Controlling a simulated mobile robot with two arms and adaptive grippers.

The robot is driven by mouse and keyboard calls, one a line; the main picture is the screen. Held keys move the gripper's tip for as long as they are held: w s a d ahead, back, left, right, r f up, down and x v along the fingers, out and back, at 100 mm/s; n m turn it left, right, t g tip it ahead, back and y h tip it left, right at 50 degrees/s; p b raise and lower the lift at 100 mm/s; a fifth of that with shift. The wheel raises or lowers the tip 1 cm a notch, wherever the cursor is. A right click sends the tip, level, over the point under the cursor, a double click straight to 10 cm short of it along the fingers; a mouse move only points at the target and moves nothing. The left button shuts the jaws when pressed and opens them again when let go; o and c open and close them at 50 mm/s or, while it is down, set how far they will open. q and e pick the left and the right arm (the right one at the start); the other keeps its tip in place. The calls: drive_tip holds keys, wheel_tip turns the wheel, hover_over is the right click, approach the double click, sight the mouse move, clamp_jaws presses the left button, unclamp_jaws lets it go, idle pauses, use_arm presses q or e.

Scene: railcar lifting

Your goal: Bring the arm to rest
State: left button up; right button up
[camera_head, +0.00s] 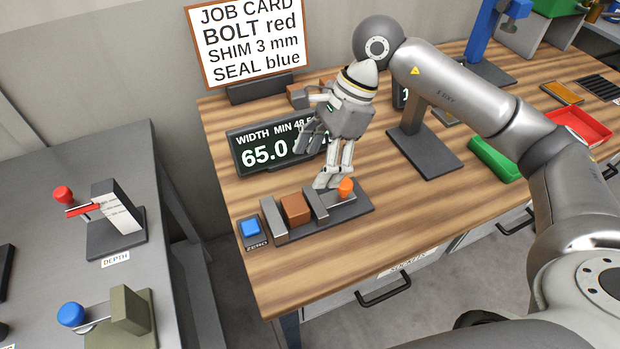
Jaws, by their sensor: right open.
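My right arm (465,95) comes in from the right and bends over the wooden bench. Its gripper (332,181) points down at the right end of the width gauge, with its jaws open. The fingertips are right behind the orange knob (346,186); I cannot tell whether they touch it. The gauge's dark base (345,212) carries grey jaws with a brown block (295,209) between them. The display (262,150) behind reads WIDTH and 65.0, and the gripper covers its right part. My left gripper is not in view.
A blue ZERO button (250,228) sits left of the gauge. A job card (248,40) stands behind. A dark stand (425,150), green tray (495,160) and red tray (580,126) are to the right. A grey table (60,190) with two gauges is at the left.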

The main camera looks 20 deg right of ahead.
drive_tip(key=shift+d+r, duration=0.1)
drive_tip(key=shift+r, duration=0.2)
